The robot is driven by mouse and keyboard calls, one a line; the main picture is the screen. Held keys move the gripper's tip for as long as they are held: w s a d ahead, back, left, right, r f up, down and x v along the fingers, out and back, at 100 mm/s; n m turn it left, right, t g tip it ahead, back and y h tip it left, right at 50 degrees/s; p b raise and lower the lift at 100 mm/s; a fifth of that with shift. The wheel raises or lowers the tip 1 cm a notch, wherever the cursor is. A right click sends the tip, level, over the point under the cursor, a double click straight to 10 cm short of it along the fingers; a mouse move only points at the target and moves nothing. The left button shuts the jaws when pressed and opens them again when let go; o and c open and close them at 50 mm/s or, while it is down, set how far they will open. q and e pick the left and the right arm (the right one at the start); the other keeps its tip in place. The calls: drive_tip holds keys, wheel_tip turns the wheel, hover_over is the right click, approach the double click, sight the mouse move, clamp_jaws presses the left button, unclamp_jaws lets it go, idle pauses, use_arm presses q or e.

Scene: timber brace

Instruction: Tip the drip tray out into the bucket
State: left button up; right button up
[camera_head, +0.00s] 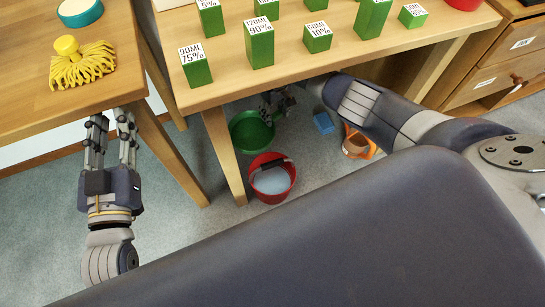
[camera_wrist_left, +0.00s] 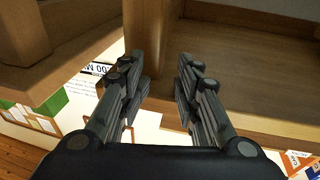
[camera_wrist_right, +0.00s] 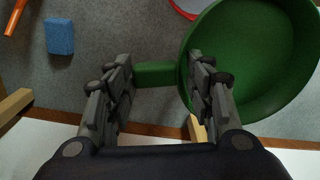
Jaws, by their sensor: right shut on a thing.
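The green round drip tray (camera_head: 243,140) is under the middle table in the head view, just behind the red bucket (camera_head: 272,199). The bucket stands upright on the floor with a pale bluish content inside and a dark handle across it. My right gripper (camera_head: 274,106) is shut on the tray's green handle (camera_wrist_right: 155,74), which lies between its fingers in the right wrist view. The tray bowl (camera_wrist_right: 255,50) is right of the fingers there, and looks empty or too dark to tell. My left gripper (camera_head: 111,117) is open and empty, beside the left table's front edge.
A blue block (camera_head: 323,122) and an orange-and-brown item (camera_head: 357,142) lie on the floor to the right. A table leg (camera_head: 224,153) stands close left of the bucket. Several green blocks (camera_head: 260,45) stand on the tabletop above. A yellow mop head (camera_head: 82,66) lies on the left table.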

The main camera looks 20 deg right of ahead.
use_arm(q)
drive_tip(key=f+g, duration=0.1)
drive_tip(key=a+g, duration=0.1)
drive_tip(key=f+y+p, duration=0.1)
drive_tip(key=shift+s+a+f+g, duration=0.25)
drive_tip(key=shift+s+f+g, duration=0.05)
drive_tip(key=shift+s+g, duration=0.1)
drive_tip(key=shift+f, duration=0.1)
idle(0.4)
